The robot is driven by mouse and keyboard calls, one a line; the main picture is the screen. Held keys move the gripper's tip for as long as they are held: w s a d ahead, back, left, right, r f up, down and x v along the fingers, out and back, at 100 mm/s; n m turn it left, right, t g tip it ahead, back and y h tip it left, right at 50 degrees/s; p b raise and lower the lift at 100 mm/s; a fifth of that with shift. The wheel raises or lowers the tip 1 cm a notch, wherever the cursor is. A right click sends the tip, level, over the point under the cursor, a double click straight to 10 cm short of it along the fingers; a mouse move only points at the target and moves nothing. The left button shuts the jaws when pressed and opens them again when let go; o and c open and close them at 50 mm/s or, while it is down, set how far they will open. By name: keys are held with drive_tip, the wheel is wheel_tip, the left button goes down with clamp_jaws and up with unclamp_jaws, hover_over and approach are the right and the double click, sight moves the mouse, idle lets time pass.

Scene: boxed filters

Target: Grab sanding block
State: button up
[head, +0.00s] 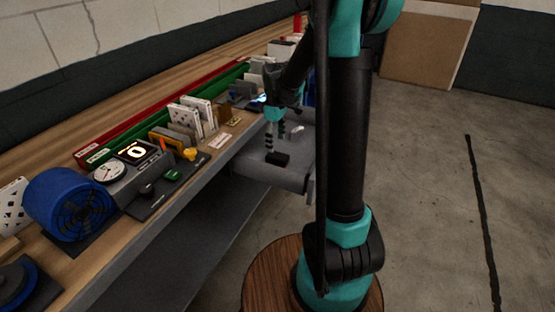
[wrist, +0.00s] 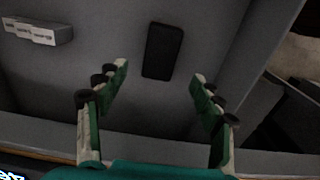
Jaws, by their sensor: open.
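A small black rectangular block, which looks like the sanding block (head: 277,158), lies flat on a grey tray-like surface (head: 255,173) beside the bench. In the wrist view the black block (wrist: 163,51) lies just beyond my fingertips, roughly centred between them. My gripper (head: 276,142) points down over the tray. In the wrist view my gripper (wrist: 160,72) has its two green fingers spread wide with nothing between them. It does not appear to touch the block; the exact height gap is hard to tell.
A pale printed block (wrist: 38,31) lies on the same surface, left of the black one. The tray has raised edges. The wooden bench beside it holds a blue fan-like cylinder (head: 72,203), a dial gauge (head: 108,170) and upright boxed filters (head: 190,117). Open floor lies to the right.

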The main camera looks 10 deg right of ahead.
sight(278, 155)
drive_tip(key=shift+s+d+f, duration=0.1)
drive_tip(key=shift+d+f, duration=0.05)
drive_tip(key=shift+f, duration=1.6)
drive_tip(key=shift+s+d+f, duration=0.1)
drive_tip(key=shift+d+f, duration=0.05)
drive_tip(key=shift+f, duration=1.6)
drive_tip(key=c, duration=1.3)
